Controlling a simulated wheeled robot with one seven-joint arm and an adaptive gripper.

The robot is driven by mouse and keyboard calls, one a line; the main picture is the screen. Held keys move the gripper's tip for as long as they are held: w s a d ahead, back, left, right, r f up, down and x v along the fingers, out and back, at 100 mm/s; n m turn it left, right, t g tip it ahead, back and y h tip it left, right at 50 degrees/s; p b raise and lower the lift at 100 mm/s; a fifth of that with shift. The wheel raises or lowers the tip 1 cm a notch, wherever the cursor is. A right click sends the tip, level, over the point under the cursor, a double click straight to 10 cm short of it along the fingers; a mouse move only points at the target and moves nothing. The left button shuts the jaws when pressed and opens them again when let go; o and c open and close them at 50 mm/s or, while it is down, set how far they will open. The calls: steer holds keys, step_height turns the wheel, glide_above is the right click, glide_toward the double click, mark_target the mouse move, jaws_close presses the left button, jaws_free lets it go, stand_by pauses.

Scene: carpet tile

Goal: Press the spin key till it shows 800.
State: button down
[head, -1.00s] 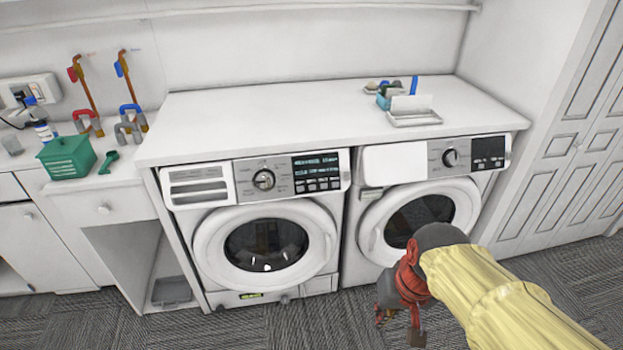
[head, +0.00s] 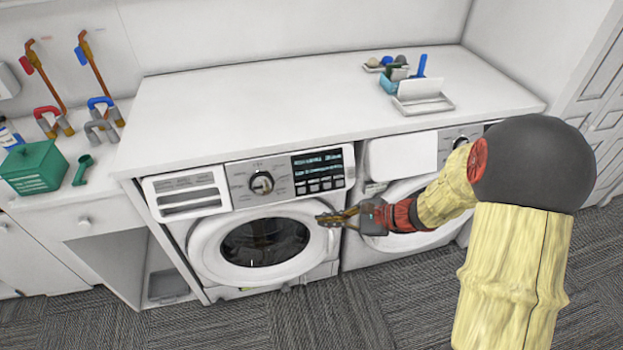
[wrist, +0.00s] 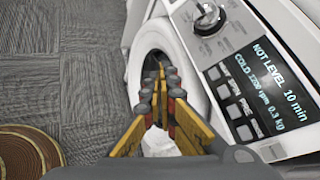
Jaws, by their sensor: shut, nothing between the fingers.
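The left washing machine's control panel (head: 262,182) has a dark display (head: 317,163) with a row of keys (head: 320,184) beneath it. In the wrist view the display (wrist: 262,85) reads "NOT LEVEL 10 min" and "COLD 1200 rpm 0.3 kg". My gripper (head: 322,218) is shut and empty, in front of the right edge of the washer door, below the keys. Its fingertips (wrist: 160,75) show apart from the panel.
The round washer door (head: 262,243) is closed. A dial (head: 261,183) sits left of the display. The right machine (head: 402,155) stands behind my arm. The white counter (head: 240,100) above holds a small tray (head: 424,104). A round woven object (wrist: 28,150) lies on the carpet.

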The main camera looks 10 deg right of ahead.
mark_target(315, 188)
steer(key=w+r, duration=0.1)
steer(key=w+r+m+t, duration=0.1)
steer(key=w, duration=0.1)
steer(key=w+d+r+t, duration=0.1)
steer(key=shift+w, duration=0.15)
steer(key=shift+w+f+b, duration=0.55)
steer(key=shift+w+f, duration=0.1)
steer(key=shift+w, duration=0.65)
steer(key=shift+w+f+b, duration=0.55)
steer(key=shift+w+f, duration=0.15)
steer(key=shift+w, duration=0.6)
steer(key=shift+w+f+b, duration=0.55)
steer(key=shift+w+f, duration=0.1)
steer(key=shift+w, duration=0.65)
steer(key=shift+w+f, duration=0.1)
steer(key=shift+w, duration=0.05)
steer(key=shift+w, duration=0.25)
